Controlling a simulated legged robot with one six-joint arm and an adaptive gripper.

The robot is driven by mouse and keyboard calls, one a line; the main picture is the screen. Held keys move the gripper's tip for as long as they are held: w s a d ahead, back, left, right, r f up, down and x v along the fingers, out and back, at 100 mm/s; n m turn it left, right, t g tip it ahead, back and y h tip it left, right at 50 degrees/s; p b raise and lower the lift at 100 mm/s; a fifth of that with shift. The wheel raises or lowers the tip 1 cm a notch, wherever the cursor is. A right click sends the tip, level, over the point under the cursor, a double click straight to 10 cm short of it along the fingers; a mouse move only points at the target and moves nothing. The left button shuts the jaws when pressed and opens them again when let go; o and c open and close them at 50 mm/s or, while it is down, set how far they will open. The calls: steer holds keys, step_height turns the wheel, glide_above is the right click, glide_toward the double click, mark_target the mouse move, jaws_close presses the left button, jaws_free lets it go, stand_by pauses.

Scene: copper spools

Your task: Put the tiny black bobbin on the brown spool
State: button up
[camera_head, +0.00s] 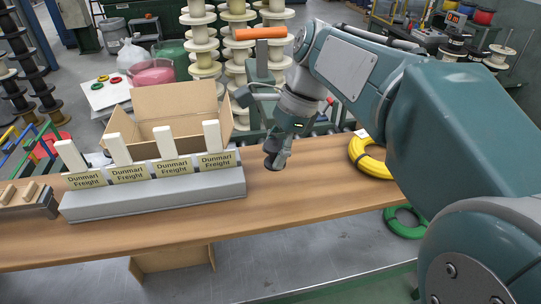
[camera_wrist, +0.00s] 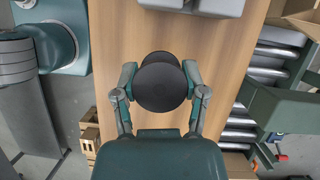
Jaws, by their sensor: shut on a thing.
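The tiny black bobbin (camera_wrist: 160,88) shows in the wrist view as a dark round disc with a second dark rim behind it. My gripper (camera_wrist: 160,87) has one finger on each side of the bobbin and is shut on it. In the head view my gripper (camera_head: 275,160) is over the wooden bench, right of the grey block, and the dark bobbin (camera_head: 270,163) shows at its tip. I cannot tell its height above the bench. I cannot make out a brown spool on the bench in either view.
A long grey block (camera_head: 155,196) with "Dunmari Freight" labels and white posts stands left of my gripper. An open cardboard box (camera_head: 172,103) is behind it. A yellow coil (camera_head: 368,160) lies right. The wooden bench (camera_head: 300,190) is clear in front.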

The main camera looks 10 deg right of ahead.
mark_target(273, 177)
steer(key=shift+w+f, duration=0.45)
steer(key=shift+f, duration=0.05)
steer(key=f, duration=0.3)
steer(key=shift+w+f, duration=0.2)
steer(key=shift+w, duration=0.05)
steer(key=shift+d+f, duration=0.1)
steer(key=shift+f, duration=0.05)
steer(key=shift+f, duration=0.1)
steer(key=o, duration=1)
steer(key=shift+o, duration=0.2)
